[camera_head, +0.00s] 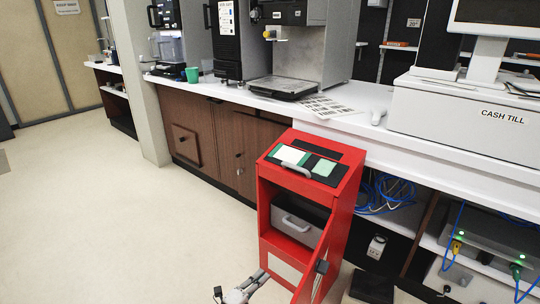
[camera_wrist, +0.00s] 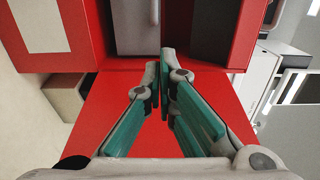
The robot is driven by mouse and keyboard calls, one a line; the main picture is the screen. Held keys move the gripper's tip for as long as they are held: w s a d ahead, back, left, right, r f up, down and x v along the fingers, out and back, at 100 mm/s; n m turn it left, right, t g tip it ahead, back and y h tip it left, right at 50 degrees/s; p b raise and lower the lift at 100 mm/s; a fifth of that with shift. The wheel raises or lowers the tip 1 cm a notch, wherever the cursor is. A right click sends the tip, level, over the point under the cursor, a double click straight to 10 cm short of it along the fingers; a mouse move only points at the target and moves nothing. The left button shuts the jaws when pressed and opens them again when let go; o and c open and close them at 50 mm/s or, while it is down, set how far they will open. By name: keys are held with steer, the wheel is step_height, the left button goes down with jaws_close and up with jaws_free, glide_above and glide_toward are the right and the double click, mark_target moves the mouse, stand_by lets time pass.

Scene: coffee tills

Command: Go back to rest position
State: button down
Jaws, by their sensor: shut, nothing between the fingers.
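My gripper (camera_wrist: 160,68) is shut, its two fingertips together with nothing between them. In the head view part of my gripper (camera_head: 244,290) shows at the bottom edge, low and in front of the red cabinet (camera_head: 344,225). The red cabinet is open at the front, and a grey box with a handle (camera_head: 297,224) sits inside. In the wrist view the fingers are in front of red panels, close to the grey box (camera_wrist: 137,28). I cannot tell whether they touch anything.
A red door (camera_head: 318,278) stands open at the cabinet's lower right. A white counter (camera_head: 345,120) holds coffee machines, a green cup (camera_head: 192,74) and the cash till (camera_head: 470,120). Cables (camera_head: 385,193) hang below it. The floor (camera_head: 110,220) at left is clear.

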steer(key=s+d+r+m+g+h, duration=0.1)
steer(key=d+r+m+g, duration=0.4)
steer(key=r+m, duration=0.35)
steer(key=d+r+m+g+h, duration=0.1)
steer(key=d+r+m+g, duration=0.4)
steer(key=r+m, duration=0.3)
steer(key=s+d+r+m+g+y, duration=0.2)
steer(key=s+d+r+m+g, duration=0.1)
steer(key=s+d+r+m, duration=0.4)
steer(key=s+d+r+m+g+y, duration=0.2)
steer(key=s+r+m+g+y, duration=0.15)
steer(key=r, duration=0.65)
steer(key=s+d+r+m+y, duration=0.2)
steer(key=s+r+m, duration=0.35)
steer(key=s, duration=0.25)
steer(key=s+d+r+m+y, duration=0.3)
steer(key=s+r+m, duration=0.1)
steer(key=s+m, duration=0.25)
steer(key=s+a+m+t+y, duration=0.25)
steer(key=s+m, duration=0.45)
steer(key=s, duration=0.7)
step_height(320, 180, up, 31)
steer(key=t+p, duration=0.4)
steer(key=p, duration=2.5)
steer(key=shift+s+d, duration=0.15)
steer(key=shift+d, duration=0.25)
